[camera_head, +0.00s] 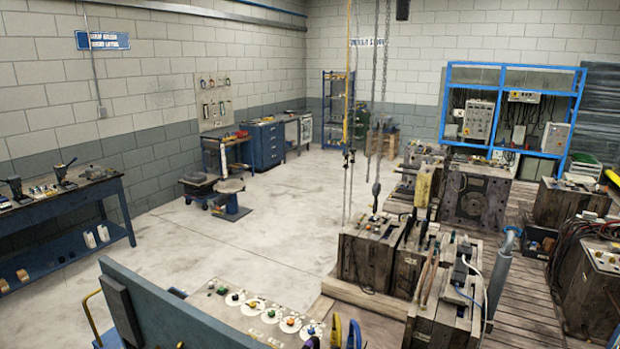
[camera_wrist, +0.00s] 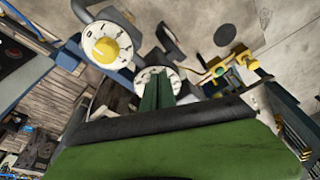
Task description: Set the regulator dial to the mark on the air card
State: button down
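In the wrist view, a regulator dial with a yellow knob (camera_wrist: 105,48) and a white, marked face stands at the upper left. A second white dial face (camera_wrist: 146,74) shows in the middle, partly hidden behind my gripper's fingers. My gripper (camera_wrist: 158,72) has two green fingers that lie side by side with no clear gap. Its tips overlap the second dial in the picture; I cannot tell whether they touch it. I cannot make out which dial is the regulator, and I cannot pick out the air card in either view.
In the head view, a bench top with several coloured knobs on white discs (camera_head: 272,315) lies at the bottom. A blue panel (camera_head: 180,310) stands in front of it. Worn moulds (camera_head: 368,262) stand on the right. The floor (camera_head: 240,245) in the middle is largely clear.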

jog(key=shift+a, duration=0.1)
jog(key=shift+s+r, duration=0.1)
jog(key=shift+s, duration=0.3)
jog(key=p+v, duration=0.3)
jog(key=p, duration=0.1)
jog(key=w+p+v, duration=0.1)
jog(key=p+v, duration=0.1)
jog(key=shift+a+r, duration=0.2)
jog(key=shift+r, duration=0.25)
